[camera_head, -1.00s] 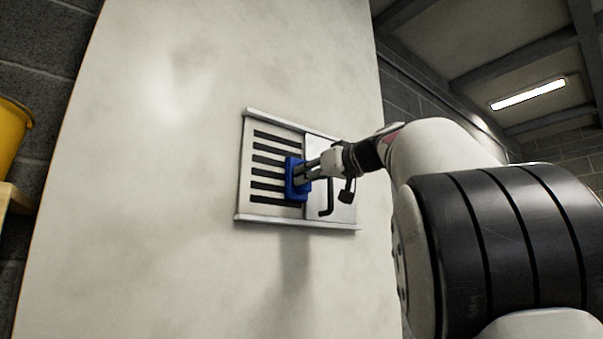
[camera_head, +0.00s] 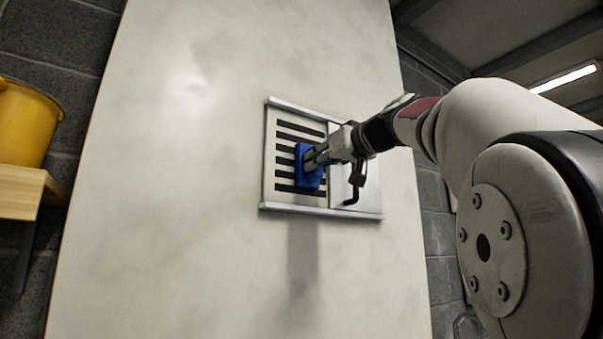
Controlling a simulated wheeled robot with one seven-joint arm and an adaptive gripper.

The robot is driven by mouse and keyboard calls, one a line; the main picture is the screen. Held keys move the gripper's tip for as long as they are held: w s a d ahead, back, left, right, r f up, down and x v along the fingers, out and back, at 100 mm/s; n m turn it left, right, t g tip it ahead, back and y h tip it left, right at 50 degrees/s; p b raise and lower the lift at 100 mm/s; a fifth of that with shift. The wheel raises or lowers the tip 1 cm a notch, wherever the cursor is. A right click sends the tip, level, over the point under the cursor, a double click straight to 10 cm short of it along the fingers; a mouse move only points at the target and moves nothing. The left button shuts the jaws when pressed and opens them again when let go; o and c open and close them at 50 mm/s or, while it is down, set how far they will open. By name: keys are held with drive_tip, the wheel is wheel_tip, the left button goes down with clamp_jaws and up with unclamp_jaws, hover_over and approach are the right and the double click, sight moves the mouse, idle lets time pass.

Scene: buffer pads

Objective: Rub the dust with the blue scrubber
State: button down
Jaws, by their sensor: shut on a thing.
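The blue scrubber (camera_head: 303,168) is at the slotted vent (camera_head: 270,180) on the pale wall panel, over the right part of its dark slots. My gripper (camera_head: 316,160) is shut on the scrubber from the right. The scrubber looks close against the slots, but I cannot tell whether it touches them. I cannot make out distinct dust on the vent; greyish smudges show on the panel (camera_head: 180,180).
A sliding cover with a dark handle (camera_head: 352,193) fills the vent frame's right side, just below my gripper. Metal rails run along the frame's top and bottom. A yellow bucket (camera_head: 25,125) stands on a wooden shelf (camera_head: 20,190) at the left.

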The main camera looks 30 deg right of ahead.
drive_tip(key=a+b, duration=0.1)
drive_tip(key=a, duration=0.5)
drive_tip(key=shift+a+r, duration=0.15)
drive_tip(key=shift+r, duration=0.05)
drive_tip(key=d+p, duration=0.3)
drive_tip(key=d, duration=0.8)
drive_tip(key=shift+s+d+p, duration=0.15)
drive_tip(key=shift+d+p, duration=0.05)
drive_tip(key=shift+p, duration=0.1)
idle(1.0)
drive_tip(key=shift+a, duration=0.1)
drive_tip(key=shift+w+a+b, duration=0.2)
drive_tip(key=shift+a+b, duration=1.7)
drive_tip(key=shift+a, duration=3.75)
